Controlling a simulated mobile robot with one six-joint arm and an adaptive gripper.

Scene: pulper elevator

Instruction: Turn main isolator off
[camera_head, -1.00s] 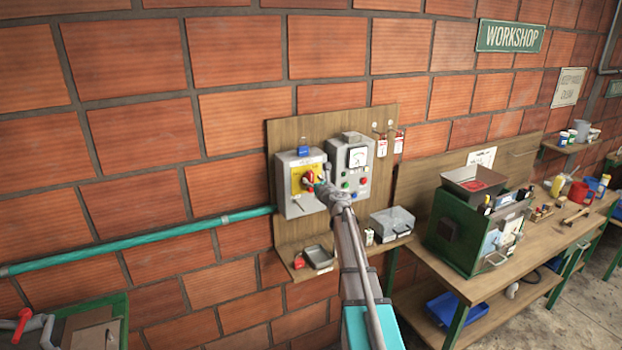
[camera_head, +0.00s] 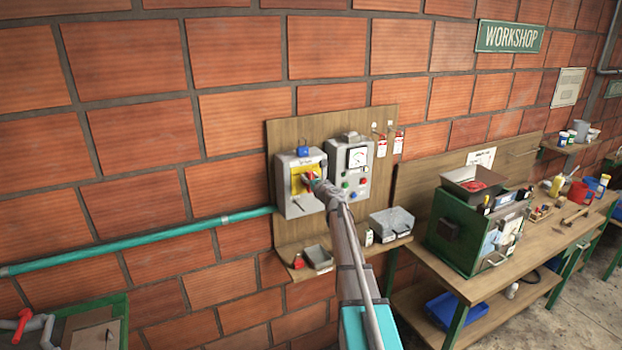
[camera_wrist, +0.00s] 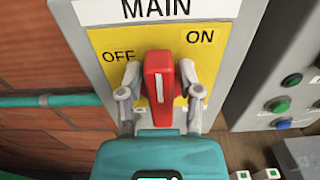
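The main isolator (camera_head: 289,205) is a grey box on a wooden board, with a yellow plate (camera_wrist: 108,42) marked OFF on the left and ON on the right. Its red handle (camera_wrist: 158,88) stands about upright in the wrist view, between the two words. My gripper (camera_wrist: 159,88) is at the isolator's front, with one grey finger on each side of the handle. Narrow gaps seem to show between the fingers and the handle, so it looks open around it. In the head view my gripper (camera_head: 311,182) and arm hide part of the handle.
A grey control box (camera_head: 350,165) with a gauge and coloured buttons is close to the right. A small tray (camera_head: 318,257) and a grey case (camera_head: 391,221) sit on the shelf below.

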